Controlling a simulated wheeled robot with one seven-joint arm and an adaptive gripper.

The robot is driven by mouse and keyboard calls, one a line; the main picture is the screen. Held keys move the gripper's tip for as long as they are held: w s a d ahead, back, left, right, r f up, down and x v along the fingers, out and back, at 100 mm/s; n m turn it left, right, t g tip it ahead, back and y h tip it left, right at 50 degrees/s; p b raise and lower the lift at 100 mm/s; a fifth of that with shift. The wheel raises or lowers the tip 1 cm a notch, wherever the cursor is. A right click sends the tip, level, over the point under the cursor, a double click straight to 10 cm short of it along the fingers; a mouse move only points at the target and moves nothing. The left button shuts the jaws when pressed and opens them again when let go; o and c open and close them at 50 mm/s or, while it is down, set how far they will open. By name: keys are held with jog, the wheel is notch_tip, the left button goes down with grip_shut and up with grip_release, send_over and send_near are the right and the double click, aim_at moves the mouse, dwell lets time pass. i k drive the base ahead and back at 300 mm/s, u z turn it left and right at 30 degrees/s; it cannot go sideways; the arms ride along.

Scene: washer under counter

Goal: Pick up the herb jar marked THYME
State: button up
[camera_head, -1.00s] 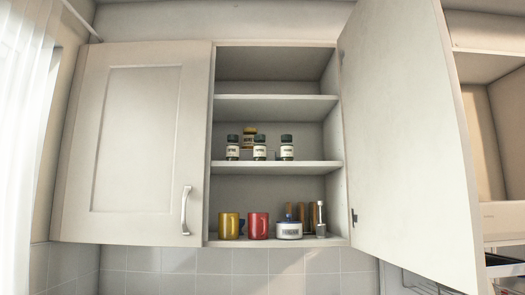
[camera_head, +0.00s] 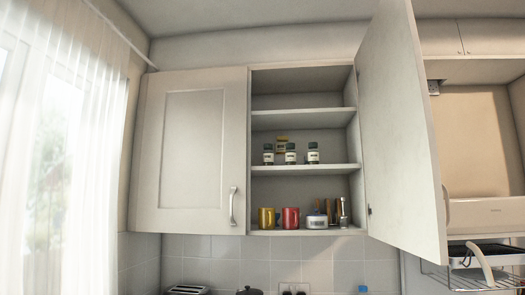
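Three small jars with dark green lids and pale labels stand in a row on the middle shelf of the open wall cabinet: a left jar (camera_head: 268,154), a middle jar (camera_head: 290,154) and a right jar (camera_head: 313,153). The label words are too small to read, so I cannot tell which one is marked THYME. My gripper is not in view.
The right cabinet door (camera_head: 400,130) stands wide open; the left door (camera_head: 190,150) is shut. A dish rack (camera_head: 470,275) hangs lower right.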

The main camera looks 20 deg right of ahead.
aim_at(268, 153)
jog(key=u, duration=0.15)
jog(key=i, duration=0.6)
jog(key=z, duration=0.8)
jog(key=i, duration=0.85)
jog(key=z, duration=0.9)
jog(key=k, duration=0.5)
jog(key=u, duration=2.05)
jog(key=k, duration=0.5)
jog(key=z, duration=1.05)
